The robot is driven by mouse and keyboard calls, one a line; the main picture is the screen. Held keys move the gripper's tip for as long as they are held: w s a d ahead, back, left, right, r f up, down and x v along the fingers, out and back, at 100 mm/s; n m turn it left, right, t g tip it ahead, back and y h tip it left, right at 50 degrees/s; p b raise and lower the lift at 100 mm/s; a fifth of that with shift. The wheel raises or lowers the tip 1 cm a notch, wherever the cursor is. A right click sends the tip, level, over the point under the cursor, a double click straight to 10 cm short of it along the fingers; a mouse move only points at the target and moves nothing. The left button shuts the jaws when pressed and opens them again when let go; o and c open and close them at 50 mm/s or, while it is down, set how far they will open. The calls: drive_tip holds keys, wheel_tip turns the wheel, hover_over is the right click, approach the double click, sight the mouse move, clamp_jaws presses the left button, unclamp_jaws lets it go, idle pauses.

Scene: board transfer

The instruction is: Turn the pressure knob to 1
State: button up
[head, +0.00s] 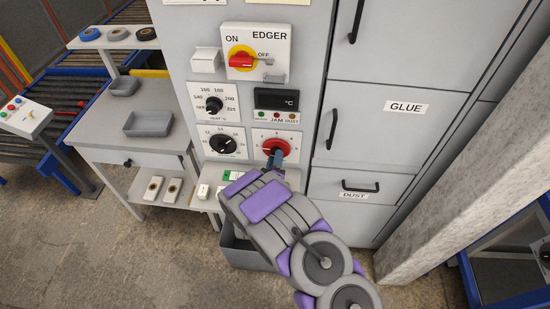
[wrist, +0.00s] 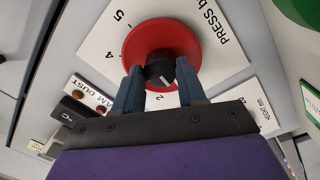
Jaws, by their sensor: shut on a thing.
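The pressure knob (head: 277,149) is red with a dark centre grip and sits on a white dial plate low on the grey cabinet front. In the wrist view its red disc (wrist: 146,38) shows beside the letters "PRESS" and the figures 5, 4 and 2. My gripper (head: 275,160) reaches the knob from below; in the wrist view my gripper (wrist: 160,84) has one blue finger on each side of the black grip (wrist: 160,69), shut on it. A small pale mark shows on the grip near the 2 side; the exact setting is hard to read.
A black height dial (head: 223,144) sits left of the knob, with a heat dial (head: 213,105) above it. The dark display (head: 277,99) and indicator lights are above the knob. The EDGER switch (head: 242,61) is higher up. A grey bin (head: 240,252) stands below.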

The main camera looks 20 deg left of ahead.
drive_tip(key=shift+a+f+n, duration=0.1)
drive_tip(key=shift+a+n, duration=0.05)
drive_tip(key=shift+n, duration=0.55)
drive_tip(key=o, duration=1)
drive_tip(key=shift+a, duration=0.2)
drive_tip(key=shift+o, duration=0.2)
drive_tip(key=shift+d, duration=0.15)
drive_tip(key=s+d+p, duration=0.2)
drive_tip(key=s+d, duration=0.1)
drive_tip(key=s, duration=1.4)
drive_tip(key=shift+f, duration=0.45)
